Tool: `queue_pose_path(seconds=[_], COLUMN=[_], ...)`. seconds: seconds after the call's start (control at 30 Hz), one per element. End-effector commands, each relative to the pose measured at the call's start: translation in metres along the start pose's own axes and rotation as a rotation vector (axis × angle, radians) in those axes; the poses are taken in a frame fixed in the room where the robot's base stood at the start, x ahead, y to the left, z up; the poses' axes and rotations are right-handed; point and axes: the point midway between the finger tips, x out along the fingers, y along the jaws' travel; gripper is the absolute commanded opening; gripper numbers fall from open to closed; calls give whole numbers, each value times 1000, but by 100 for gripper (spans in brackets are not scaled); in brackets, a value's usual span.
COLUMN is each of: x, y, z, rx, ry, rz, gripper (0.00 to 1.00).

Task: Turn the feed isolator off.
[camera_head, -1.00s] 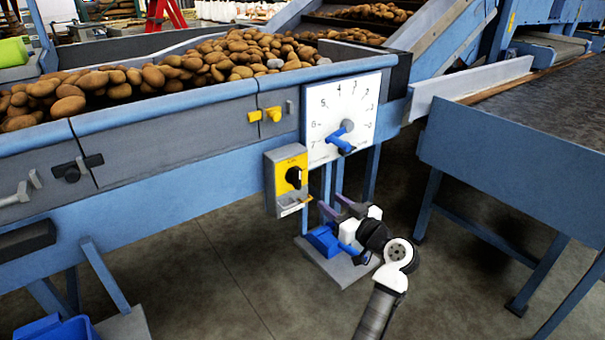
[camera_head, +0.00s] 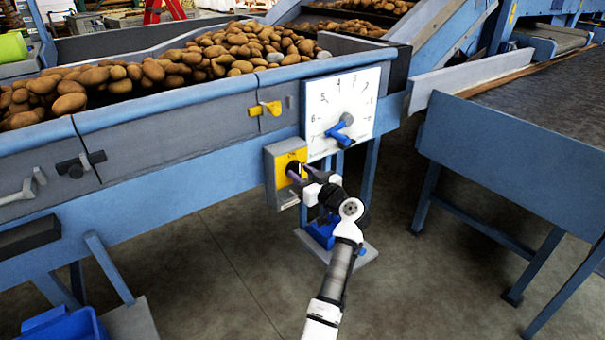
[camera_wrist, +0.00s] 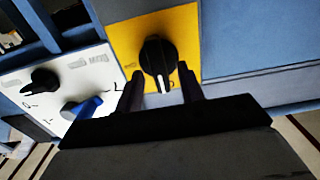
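The feed isolator is a grey box with a yellow plate (camera_wrist: 186,24) and a black rotary knob (camera_wrist: 157,58). In the head view the isolator (camera_head: 270,169) is mounted on the blue frame, left of the white dial, and my gripper partly covers it. My gripper (camera_head: 300,176) is in front of the knob. In the wrist view my gripper (camera_wrist: 160,85) is open, with one finger on each side of the knob's lower end and gaps visible. The knob's white line runs nearly upright in that view. I cannot tell whether the fingers touch the knob.
A white dial panel (camera_head: 362,92) with a blue lever (camera_head: 340,133) is just right of the isolator. A yellow latch (camera_head: 265,108) is above. A hopper of potatoes (camera_head: 215,55) is behind. Free floor (camera_head: 225,270) lies below, left of my arm.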

Motion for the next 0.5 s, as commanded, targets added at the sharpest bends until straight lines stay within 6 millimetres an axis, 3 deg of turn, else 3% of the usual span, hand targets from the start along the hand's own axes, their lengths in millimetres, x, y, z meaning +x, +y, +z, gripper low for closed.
queue_pose_path(seconds=[0.23,0.5], x=[1,1], y=[0,0], z=[0,0], rx=[0,0], ry=[0,0], rz=[0,0], gripper=[38,4])
